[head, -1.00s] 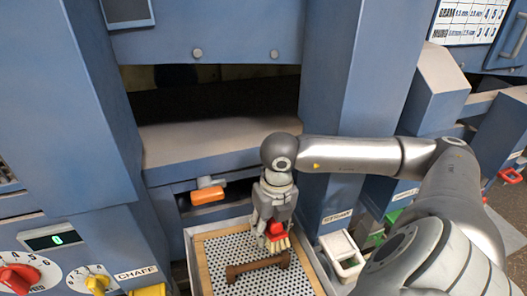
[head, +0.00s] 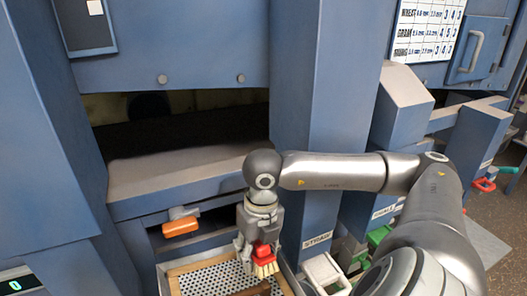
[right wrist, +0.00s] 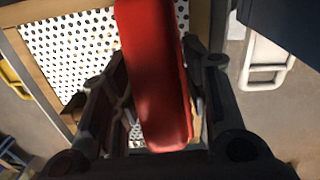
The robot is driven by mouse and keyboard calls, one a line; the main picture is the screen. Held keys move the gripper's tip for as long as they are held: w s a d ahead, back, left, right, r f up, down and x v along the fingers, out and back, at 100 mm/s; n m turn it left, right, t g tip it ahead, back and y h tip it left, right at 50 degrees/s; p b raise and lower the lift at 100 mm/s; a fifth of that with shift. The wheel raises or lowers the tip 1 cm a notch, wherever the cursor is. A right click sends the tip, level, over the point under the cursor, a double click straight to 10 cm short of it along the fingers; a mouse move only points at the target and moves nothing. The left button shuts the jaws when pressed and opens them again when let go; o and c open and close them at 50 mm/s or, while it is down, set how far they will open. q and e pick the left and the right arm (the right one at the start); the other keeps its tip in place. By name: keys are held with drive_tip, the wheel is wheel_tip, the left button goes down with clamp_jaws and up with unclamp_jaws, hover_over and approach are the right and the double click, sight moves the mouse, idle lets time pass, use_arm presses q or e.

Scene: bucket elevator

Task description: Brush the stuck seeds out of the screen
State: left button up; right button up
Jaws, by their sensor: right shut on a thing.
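My right gripper (head: 256,247) is shut on a brush with a red handle (head: 263,249) and pale bristles (head: 265,270). The bristles hang down over the right part of the perforated white screen (head: 208,281), which sits in a wooden frame. I cannot tell whether they touch it. In the right wrist view the red handle (right wrist: 152,75) lies between the dark fingers, with the screen (right wrist: 65,42) behind it. Seeds in the holes are too small to make out. My left gripper is not in view.
A brown bar (head: 254,289) lies across the screen, partly cut off. An orange handle (head: 181,227) sticks out above the screen's left side. A blue machine post (head: 318,120) rises just right of the gripper. A white-rimmed container (head: 326,272) stands right of the tray.

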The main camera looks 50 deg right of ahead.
drive_tip(key=shift+w+a, duration=0.45)
drive_tip(key=shift+a, duration=0.2)
drive_tip(key=shift+w+a+r+p, duration=0.1)
drive_tip(key=shift+w+a+p, duration=0.15)
drive_tip(key=shift+a, duration=0.2)
drive_tip(key=shift+w+a+r+p, duration=0.15)
drive_tip(key=shift+a+p, duration=0.15)
drive_tip(key=shift+a, duration=0.15)
drive_tip(key=shift+w+a, duration=0.35)
drive_tip(key=shift+a, duration=0.35)
drive_tip(key=shift+w+a+r+p, duration=0.15)
drive_tip(key=shift+w+a+p, duration=0.15)
drive_tip(key=shift+a, duration=0.4)
drive_tip(key=shift+w+a+r+p, duration=0.15)
drive_tip(key=shift+w+a, duration=0.1)
drive_tip(key=shift+a, duration=0.45)
drive_tip(key=shift+w+a+r+p, duration=0.1)
drive_tip(key=shift+w+a+p, duration=0.2)
drive_tip(key=shift+a, duration=0.4)
drive_tip(key=shift+w+a+r, duration=0.1)
drive_tip(key=shift+a+r, duration=0.05)
drive_tip(key=shift+a, duration=0.4)
drive_tip(key=shift+w+a+r, duration=0.1)
drive_tip(key=shift+w+a, duration=0.3)
drive_tip(key=shift+a, duration=0.25)
drive_tip(key=shift+w+a+r, duration=0.1)
drive_tip(key=shift+w+a, duration=0.3)
drive_tip(key=shift+a, duration=0.25)
drive_tip(key=shift+w+a, duration=0.2)
drive_tip(key=shift+a, duration=0.4)
